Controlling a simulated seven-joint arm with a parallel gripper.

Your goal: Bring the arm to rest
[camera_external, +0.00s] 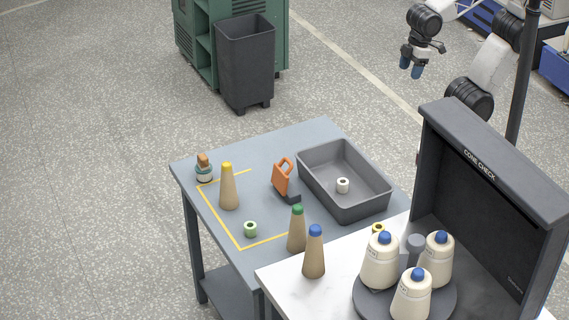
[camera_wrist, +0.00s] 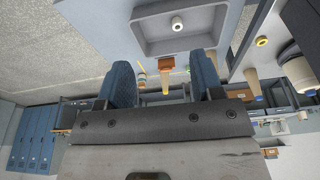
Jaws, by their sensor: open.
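My gripper (camera_external: 410,68) hangs in the air at the upper right of the external view, beyond the table and well above the floor. Its two blue fingers are apart, and in the wrist view my gripper (camera_wrist: 163,78) shows nothing between them. The grey tray (camera_external: 318,183) lies on the blue-grey table with a white bobbin (camera_external: 342,186) inside. In the wrist view the tray (camera_wrist: 215,42) and the white bobbin (camera_wrist: 177,25) appear at the top, beyond the fingers.
A green bobbin (camera_external: 250,229), an orange-handled tool (camera_external: 281,178) and cones, one yellow-tipped (camera_external: 228,188), stand on the table. A dark cone-check stand (camera_external: 480,190) and several white cones stand at the right. A dark bin (camera_external: 246,65) stands behind. Open air surrounds my gripper.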

